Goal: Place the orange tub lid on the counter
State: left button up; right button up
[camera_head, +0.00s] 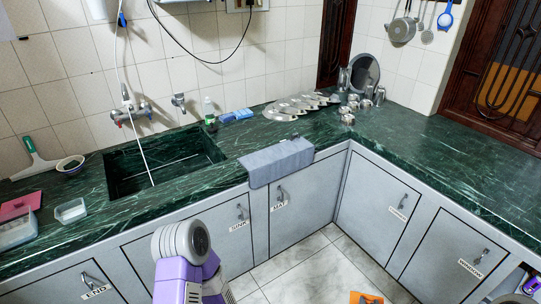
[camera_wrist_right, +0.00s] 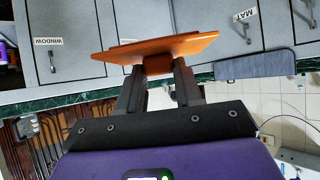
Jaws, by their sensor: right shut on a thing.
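The orange tub lid (camera_wrist_right: 160,47) is in my right gripper (camera_wrist_right: 157,72), in the right wrist view. The two dark fingers are closed on a small block at its underside or edge; I cannot tell which. In the head view only a piece of the orange lid (camera_head: 362,298) shows at the bottom edge, above the floor and in front of the cabinets. The green marble counter (camera_head: 440,150) runs along the back and right walls. A purple and grey link of my own arm stands at lower left in the head view; my left gripper does not show.
A sink (camera_head: 165,160), a grey folded mat (camera_head: 277,162) over the counter edge, metal plates (camera_head: 290,107), steel cups (camera_head: 350,108) and a bottle (camera_head: 209,114) occupy the back. Clear containers (camera_head: 70,211) stand at left. The right stretch of counter is clear. Cabinet doors (camera_head: 378,202) are shut.

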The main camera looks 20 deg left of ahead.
aim_at(73, 190)
jog(key=u, duration=0.05)
jog(key=i, duration=1.2)
jog(key=u, duration=3.2)
